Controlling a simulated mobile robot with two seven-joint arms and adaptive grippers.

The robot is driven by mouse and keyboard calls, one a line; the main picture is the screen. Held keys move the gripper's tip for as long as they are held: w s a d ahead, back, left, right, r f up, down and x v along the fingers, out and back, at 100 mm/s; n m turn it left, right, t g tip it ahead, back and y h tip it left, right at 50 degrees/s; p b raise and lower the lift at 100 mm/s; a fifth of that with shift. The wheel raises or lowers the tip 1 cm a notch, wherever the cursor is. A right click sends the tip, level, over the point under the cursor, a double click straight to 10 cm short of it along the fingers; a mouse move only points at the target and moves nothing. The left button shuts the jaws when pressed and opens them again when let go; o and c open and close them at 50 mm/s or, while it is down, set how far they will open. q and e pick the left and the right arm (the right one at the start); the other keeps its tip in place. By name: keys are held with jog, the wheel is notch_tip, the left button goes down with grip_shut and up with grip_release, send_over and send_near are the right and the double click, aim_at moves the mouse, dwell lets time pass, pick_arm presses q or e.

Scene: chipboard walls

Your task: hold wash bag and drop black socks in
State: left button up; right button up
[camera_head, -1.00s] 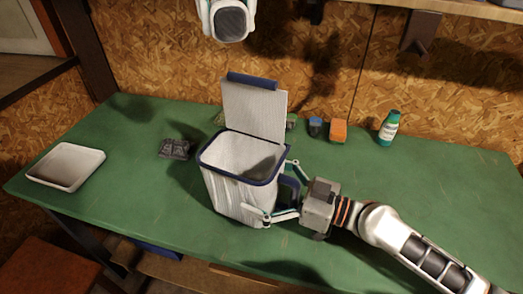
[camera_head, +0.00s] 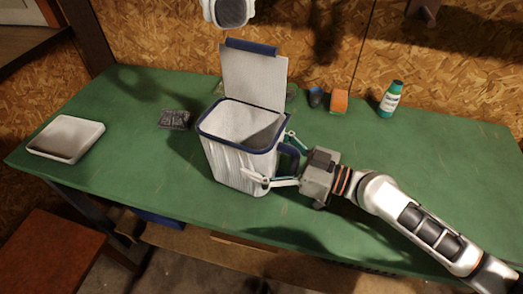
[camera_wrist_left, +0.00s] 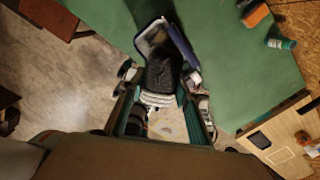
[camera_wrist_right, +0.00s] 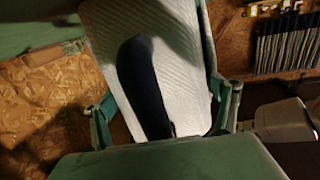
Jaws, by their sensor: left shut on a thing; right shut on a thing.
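The white ribbed wash bag (camera_head: 237,165) stands upright on the green table, its navy-rimmed mouth open and its lid (camera_head: 253,75) raised at the back. My right gripper (camera_head: 277,160) is shut on the bag's navy handle, fingers on either side; the handle (camera_wrist_right: 147,90) also shows in the right wrist view. My left gripper (camera_head: 229,10) is at the top edge of the head view, mostly cut off. In the left wrist view it is shut on the dark ribbed black socks (camera_wrist_left: 162,74). They are held high, with the bag's mouth (camera_wrist_left: 153,37) showing behind them.
A white tray (camera_head: 66,138) lies at the table's left. A dark flat packet (camera_head: 174,119) lies left of the bag. The table's left front is clear.

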pick_arm(q)
jog(key=shift+f, duration=2.7)
jog(key=o, duration=1.2)
jog(key=shift+f, duration=0.1)
notch_tip(320, 180, up, 12)
pick_arm(e)
jog(key=o, duration=1.1)
